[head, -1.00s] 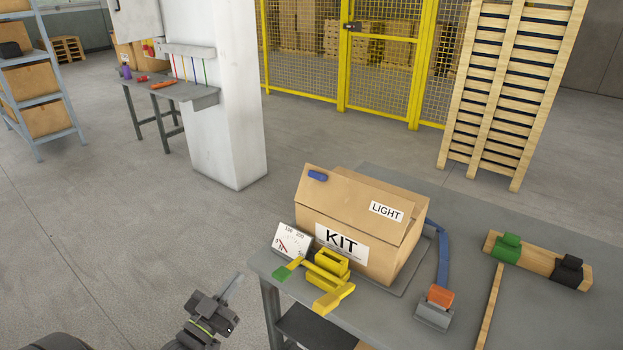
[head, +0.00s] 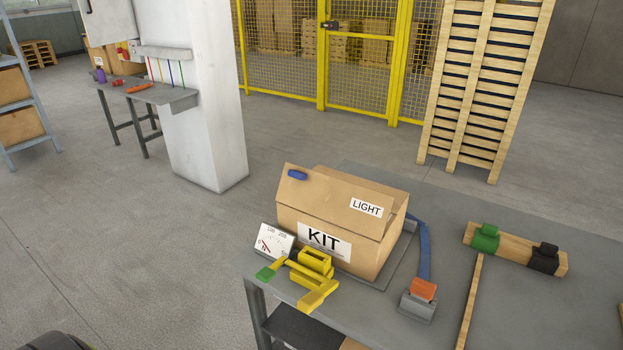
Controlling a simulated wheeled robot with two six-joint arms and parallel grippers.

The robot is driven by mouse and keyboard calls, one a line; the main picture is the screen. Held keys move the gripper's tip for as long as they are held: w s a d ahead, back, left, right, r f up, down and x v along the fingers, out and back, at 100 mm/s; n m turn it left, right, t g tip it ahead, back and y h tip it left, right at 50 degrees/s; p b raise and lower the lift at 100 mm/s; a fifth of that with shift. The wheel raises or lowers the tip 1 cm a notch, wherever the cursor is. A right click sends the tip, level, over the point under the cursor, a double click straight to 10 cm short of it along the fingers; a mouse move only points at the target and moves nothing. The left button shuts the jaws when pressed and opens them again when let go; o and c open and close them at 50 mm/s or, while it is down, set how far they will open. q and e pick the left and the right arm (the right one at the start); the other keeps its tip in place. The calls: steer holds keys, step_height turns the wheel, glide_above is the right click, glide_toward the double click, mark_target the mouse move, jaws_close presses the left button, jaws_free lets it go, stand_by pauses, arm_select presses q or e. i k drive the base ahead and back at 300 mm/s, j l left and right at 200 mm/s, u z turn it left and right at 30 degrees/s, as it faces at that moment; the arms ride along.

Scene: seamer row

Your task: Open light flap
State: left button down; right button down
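The cardboard kit box (head: 371,262) stands on the grey table. Its front bears a KIT label. The light flap (head: 328,198), with a LIGHT label (head: 366,207) and a small blue tab (head: 297,174) at its upper left corner, slopes over the front of the box. The flap's upper edge stands a little above the rest of the top, and I cannot tell what lies under it.
Floor left of the table (head: 258,299) is clear.

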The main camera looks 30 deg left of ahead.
mark_target(365, 212)
steer(key=i+j+z, duration=0.1)
steer(key=j+z, duration=0.85)
